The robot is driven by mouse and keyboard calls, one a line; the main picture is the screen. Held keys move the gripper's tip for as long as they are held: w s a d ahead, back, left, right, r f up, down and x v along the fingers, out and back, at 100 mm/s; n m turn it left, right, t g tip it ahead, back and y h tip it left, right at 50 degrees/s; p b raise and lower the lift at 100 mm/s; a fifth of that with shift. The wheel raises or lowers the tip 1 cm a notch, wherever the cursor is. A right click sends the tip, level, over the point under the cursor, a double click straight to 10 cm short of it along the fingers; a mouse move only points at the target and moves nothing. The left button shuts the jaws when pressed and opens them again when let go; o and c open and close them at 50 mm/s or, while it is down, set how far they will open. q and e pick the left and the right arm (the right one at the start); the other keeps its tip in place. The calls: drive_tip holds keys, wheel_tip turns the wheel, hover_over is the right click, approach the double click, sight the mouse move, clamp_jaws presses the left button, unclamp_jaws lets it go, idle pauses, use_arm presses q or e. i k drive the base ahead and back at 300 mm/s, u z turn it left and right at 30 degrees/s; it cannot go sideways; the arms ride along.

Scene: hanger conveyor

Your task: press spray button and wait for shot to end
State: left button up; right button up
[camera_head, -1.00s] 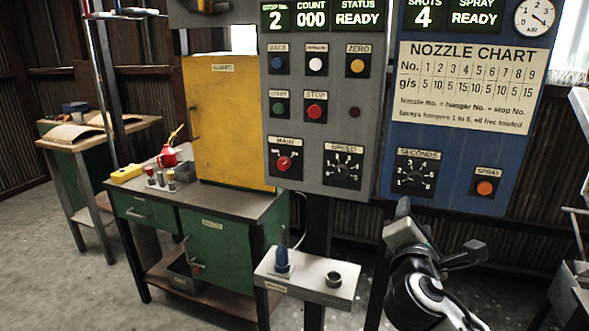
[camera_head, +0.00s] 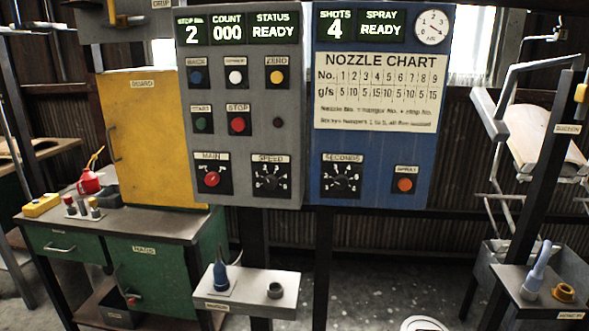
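The orange spray button (camera_head: 404,184) sits at the lower right of the blue panel (camera_head: 372,150), under a SPRAY label. Nothing touches it or covers it. The spray display (camera_head: 381,26) reads READY and the shots display (camera_head: 335,26) reads 4. The SECONDS knob (camera_head: 342,180) is to the left of the button. Neither of my grippers is in view. Only a white rounded piece, seemingly of my own arm, shows at the bottom edge.
The grey panel (camera_head: 283,130) with several buttons and knobs adjoins on the left. A small shelf (camera_head: 290,291) with a blue-handled tool (camera_head: 221,276) stands below. At right, another shelf (camera_head: 512,282) and a hanger frame stand clear of the blue panel.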

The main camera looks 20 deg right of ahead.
sight(404, 184)
drive_tip(key=z, duration=1.35)
